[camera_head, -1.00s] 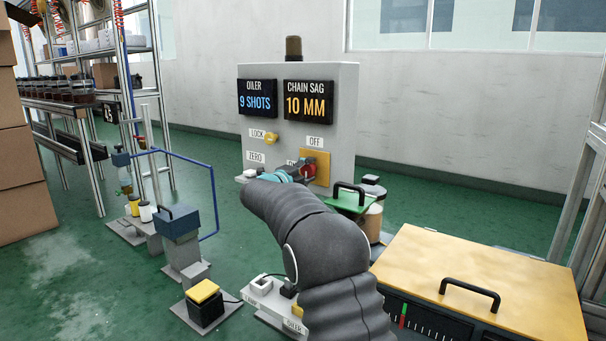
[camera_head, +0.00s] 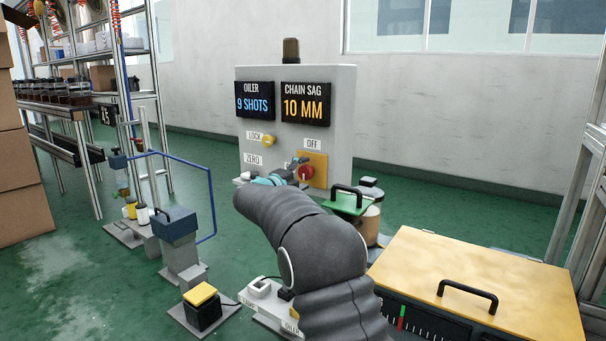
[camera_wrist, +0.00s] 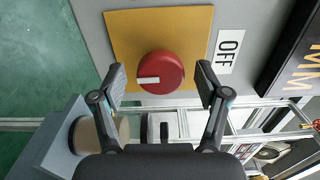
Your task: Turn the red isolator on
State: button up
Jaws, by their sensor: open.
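The red isolator knob (camera_head: 305,173) sits on a yellow plate (camera_head: 318,160) on the front of the grey cabinet, below an OFF label (camera_head: 312,144). In the wrist view the round red knob (camera_wrist: 162,70) shows a white mark that points left, away from the OFF label (camera_wrist: 230,52) on the right. My gripper (camera_wrist: 160,82) is open and empty, with a finger to each side of the knob in the picture and a gap at both sides. In the head view my gripper (camera_head: 286,175) is just left of the knob. A label left of the knob is partly hidden.
The cabinet (camera_head: 345,110) also carries two displays, a yellow LOCK knob (camera_head: 268,141) and a ZERO label (camera_head: 254,160). A green lid with a black handle (camera_head: 347,190) stands close right of my gripper. A yellow-topped box (camera_head: 480,275) is at front right.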

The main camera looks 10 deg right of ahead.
jog(key=v, duration=1)
jog(key=shift+s+a, duration=0.2)
jog(key=shift+s, duration=0.05)
jog(key=shift+r, duration=0.1)
